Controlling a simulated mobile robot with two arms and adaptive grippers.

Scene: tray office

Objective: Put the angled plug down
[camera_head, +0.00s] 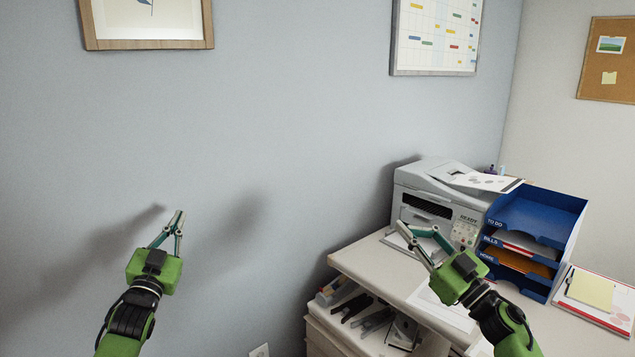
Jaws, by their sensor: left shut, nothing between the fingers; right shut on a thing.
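My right gripper (407,232) is over the desk in front of the printer. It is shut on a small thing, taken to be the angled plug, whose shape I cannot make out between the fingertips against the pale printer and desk. My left gripper (180,214) is shut and empty, in front of the bare wall at left, well away from the desk.
The printer (415,180) stands at the back of the desk (365,262), beside a blue letter tray (545,215) with papers. A clipboard (577,308) lies at right. Below the desk's left end is an open drawer (335,325) with office items. A wall socket (259,351) shows at the bottom.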

